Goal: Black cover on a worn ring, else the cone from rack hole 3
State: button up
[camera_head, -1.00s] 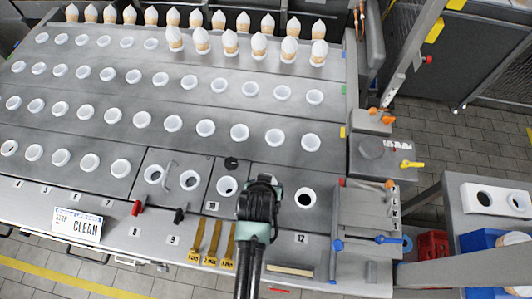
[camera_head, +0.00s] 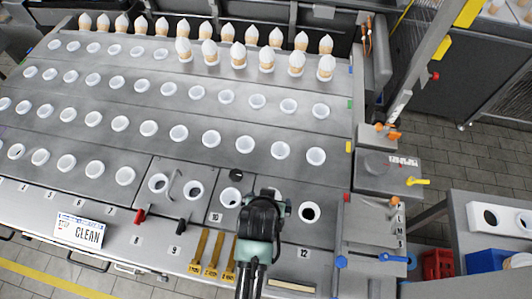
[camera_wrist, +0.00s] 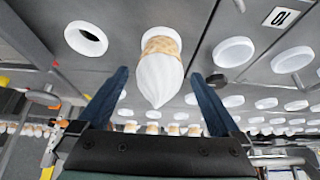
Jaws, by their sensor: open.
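My gripper (camera_head: 264,210) is over the front row of the table, between the spots marked 10 and 12. In the wrist view, the two blue fingers of my gripper (camera_wrist: 160,92) are apart, either side of a white-tipped cone (camera_wrist: 160,62) with a patterned wafer band. The cone's base is at a white ring, and I see no clear contact with the fingers. A black round cover (camera_head: 236,174) lies on the table behind spot 10; it also shows in the wrist view (camera_wrist: 217,80). The front-row rings at left include one near label 3 (camera_head: 15,151); its wear is too small to tell.
A white ring with a dark hole (camera_head: 310,212) is at spot 12. Rows of rings and white-tipped cones (camera_head: 230,33) fill the back. Red and black handles, brass tags (camera_head: 212,253) and a CLEAN sign (camera_head: 80,230) line the front edge. A control box with levers (camera_head: 370,235) stands at right.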

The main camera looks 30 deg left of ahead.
jog(key=b+v, duration=0.1)
jog(key=v, duration=0.9)
jog(key=shift+s+r, duration=0.2)
jog(key=shift+r, duration=0.1)
jog(key=shift+d, duration=0.1)
jog(key=w+d+r+m+t+b, duration=0.1)
jog(key=w+r+t, duration=0.3)
jog(key=r, duration=0.5)
jog(key=w+d+r+t+y+b, duration=0.1)
jog(key=w+r+t, duration=0.2)
jog(key=w+r, duration=0.4)
jog(key=w+r+m+t+b, duration=0.1)
jog(key=w+r+t, duration=0.3)
jog(key=r, duration=0.6)
jog(key=s+d+r+t+h, duration=0.1)
jog(key=s+d+r+t, duration=0.2)
jog(key=r, duration=0.7)
jog(key=s+d+r+t+b, duration=0.1)
jog(key=s+d+r+t, duration=0.1)
jog(key=r, duration=0.8)
jog(key=s+d+r+m+t+h, duration=0.1)
jog(key=s+d+r+t, duration=0.2)
jog(key=r, duration=0.7)
jog(key=d+t, duration=0.1)
jog(key=t, duration=0.1)
jog(key=shift+s+t+h+b, duration=0.3)
